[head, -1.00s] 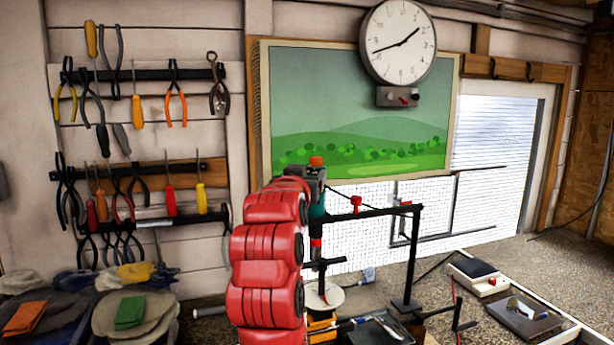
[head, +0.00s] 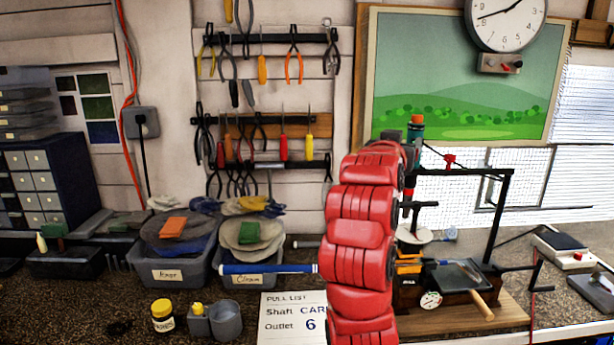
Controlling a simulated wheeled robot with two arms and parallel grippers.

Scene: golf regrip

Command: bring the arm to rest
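One of my arms rises in red, ribbed segments through the middle of the head view, bent over at the top. I cannot tell which arm it is. Its far end is hidden behind its own segments, and no fingers show. My other arm is out of view. Neither gripper can be seen.
A rod with a blue end (head: 262,269) sticks out left of my arm. A black-framed fixture (head: 492,220) stands close behind my arm.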

